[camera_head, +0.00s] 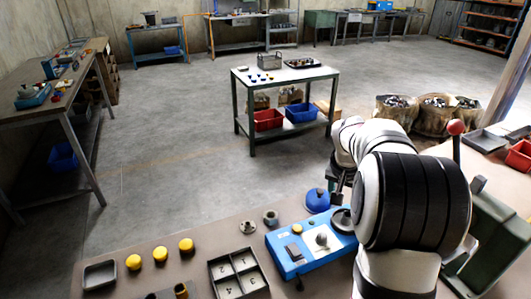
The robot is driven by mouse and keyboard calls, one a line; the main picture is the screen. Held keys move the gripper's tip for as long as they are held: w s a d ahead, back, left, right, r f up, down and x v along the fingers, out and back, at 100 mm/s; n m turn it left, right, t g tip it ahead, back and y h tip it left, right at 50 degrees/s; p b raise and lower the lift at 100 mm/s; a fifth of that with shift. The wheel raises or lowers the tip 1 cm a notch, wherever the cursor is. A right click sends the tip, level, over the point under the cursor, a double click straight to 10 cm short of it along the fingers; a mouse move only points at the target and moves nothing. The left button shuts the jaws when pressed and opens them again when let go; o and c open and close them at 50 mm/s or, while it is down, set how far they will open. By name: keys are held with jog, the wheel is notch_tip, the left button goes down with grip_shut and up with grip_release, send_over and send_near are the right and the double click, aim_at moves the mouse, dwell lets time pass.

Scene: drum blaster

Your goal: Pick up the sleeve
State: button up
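I cannot tell for certain which part is the sleeve. A small grey-green ring-shaped part with a dark hole (270,217) stands upright on the brown bench, left of a blue cap. A brass cylinder (181,291) at the bottom edge is cut off by the picture. My gripper (338,187) is largely hidden by my own arm. Only a dark piece of it shows, above the far side of the blue machine and right of the ring-shaped part. Its fingertips and anything between them cannot be made out.
A blue box-shaped machine (293,255) and a blue round cap (317,201) stand near my arm. Left are a flanged part (248,227), a compartment tray (238,278), several yellow knobs (160,254) and a grey tray (100,275). A green machine (490,240) stands right.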

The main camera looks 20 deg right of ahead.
send_near(347, 218)
jog(key=x, duration=0.7)
jog(key=w+d+x, duration=0.1)
jog(key=x, duration=0.2)
grip_shut()
